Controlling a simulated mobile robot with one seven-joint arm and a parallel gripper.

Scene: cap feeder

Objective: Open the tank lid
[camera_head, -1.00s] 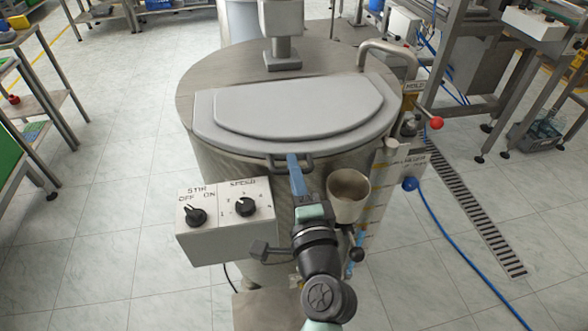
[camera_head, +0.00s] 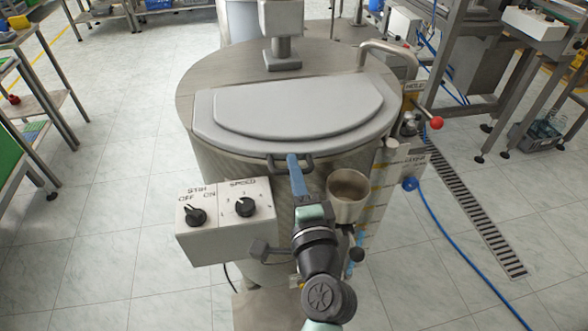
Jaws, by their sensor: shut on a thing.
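The tank (camera_head: 225,75) is a round steel drum in the middle of the view. Its grey lid (camera_head: 300,106) lies flat and closed over the front half of the top. A dark bar handle (camera_head: 276,162) sticks out from the lid's front edge. My gripper (camera_head: 292,160) reaches up from below and is shut on this handle near its middle. The blue fingers cover part of the handle, and their tips are hard to make out.
A control box (camera_head: 224,230) with two black knobs stands left of my arm. A beige cup (camera_head: 348,195) sits close on the right. A bent steel pipe (camera_head: 390,48) and a red-knobbed valve (camera_head: 436,122) stand at the tank's right. A mixer post (camera_head: 282,50) rises behind the lid.

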